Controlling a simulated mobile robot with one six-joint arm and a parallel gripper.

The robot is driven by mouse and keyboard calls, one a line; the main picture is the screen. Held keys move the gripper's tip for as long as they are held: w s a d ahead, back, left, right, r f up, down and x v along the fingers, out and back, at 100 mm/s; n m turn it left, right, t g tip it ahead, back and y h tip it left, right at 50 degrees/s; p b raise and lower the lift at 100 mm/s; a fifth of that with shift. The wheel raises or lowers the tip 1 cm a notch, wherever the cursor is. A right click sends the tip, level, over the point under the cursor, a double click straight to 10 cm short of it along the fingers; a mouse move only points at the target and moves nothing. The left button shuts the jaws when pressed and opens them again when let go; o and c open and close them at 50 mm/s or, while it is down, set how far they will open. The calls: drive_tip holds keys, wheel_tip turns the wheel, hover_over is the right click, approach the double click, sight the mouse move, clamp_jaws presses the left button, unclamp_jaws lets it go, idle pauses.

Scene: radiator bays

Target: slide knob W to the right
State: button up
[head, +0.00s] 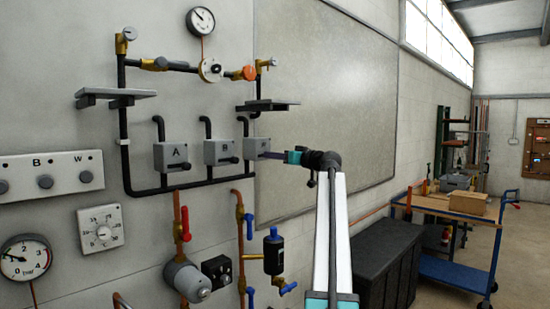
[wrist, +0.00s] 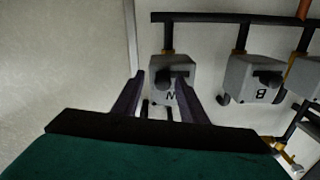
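The third grey box (head: 260,145) on the wall pipe is beside my gripper (head: 267,155). Its letter is too small to read surely in the head view. In the wrist view this box (wrist: 160,64) bears a letter that looks like W, and a dark knob (wrist: 178,71) shows on it near the right finger. My gripper (wrist: 160,74) is open, its fingers apart in front of the box; contact with the knob cannot be told. A wall panel at left also has a round knob (head: 86,177) under a small letter that looks like W.
Boxes A (head: 165,158) and B (head: 213,153) sit left of the third box. Shelf brackets (head: 115,93), pipes and valves surround them. A large grey board (head: 335,90) covers the wall to the right. A dark cabinet (head: 385,265) and a blue cart (head: 450,272) stand at right.

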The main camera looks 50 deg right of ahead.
drive_tip(key=s+b, duration=0.3)
drive_tip(key=s, duration=1)
drive_tip(key=shift+s+a, duration=0.35)
drive_tip(key=shift+a, duration=0.05)
drive_tip(key=shift+s, duration=0.1)
